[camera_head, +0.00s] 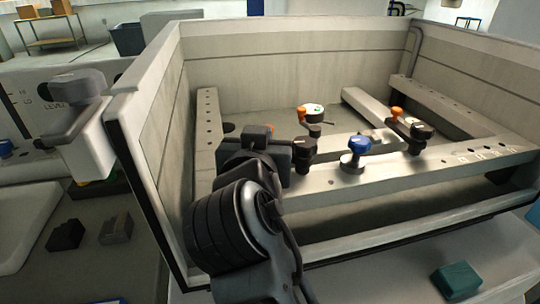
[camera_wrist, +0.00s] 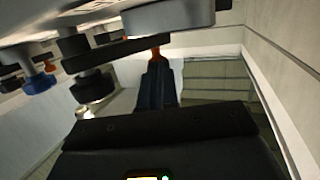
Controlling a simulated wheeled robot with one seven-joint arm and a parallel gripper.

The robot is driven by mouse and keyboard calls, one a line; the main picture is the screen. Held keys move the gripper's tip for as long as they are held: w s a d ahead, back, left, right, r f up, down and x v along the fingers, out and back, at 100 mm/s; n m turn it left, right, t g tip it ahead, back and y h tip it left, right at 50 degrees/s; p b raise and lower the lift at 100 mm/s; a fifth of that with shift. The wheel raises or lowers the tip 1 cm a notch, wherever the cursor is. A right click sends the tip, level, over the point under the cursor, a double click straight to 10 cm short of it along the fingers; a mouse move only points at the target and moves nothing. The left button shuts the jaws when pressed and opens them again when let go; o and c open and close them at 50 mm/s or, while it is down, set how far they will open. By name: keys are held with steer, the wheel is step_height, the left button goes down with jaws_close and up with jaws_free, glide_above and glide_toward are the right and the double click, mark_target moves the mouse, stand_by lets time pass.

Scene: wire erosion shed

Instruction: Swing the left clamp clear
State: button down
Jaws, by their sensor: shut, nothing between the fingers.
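Several knobbed clamps stand on the rails inside the tank. A dark-knobbed one (camera_head: 303,147), likely the left clamp, is beside my gripper (camera_head: 278,152) in the head view. A bit of orange shows behind the gripper there. My gripper (camera_wrist: 157,75) is shut and empty in the wrist view. A dark knob (camera_wrist: 92,87) is left of the fingers. My arm hides part of the left rail in the head view.
A white-topped knob with an orange tip (camera_head: 313,112) stands just behind. A blue knob (camera_head: 355,148) and a black-knobbed clamp (camera_head: 420,130) with an orange tip are to the right. The tank's left wall (camera_head: 155,120) is close to my arm.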

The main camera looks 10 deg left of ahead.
steer(key=shift+w, duration=0.8)
steer(key=shift+w+d, duration=0.1)
steer(key=shift+w, duration=0.05)
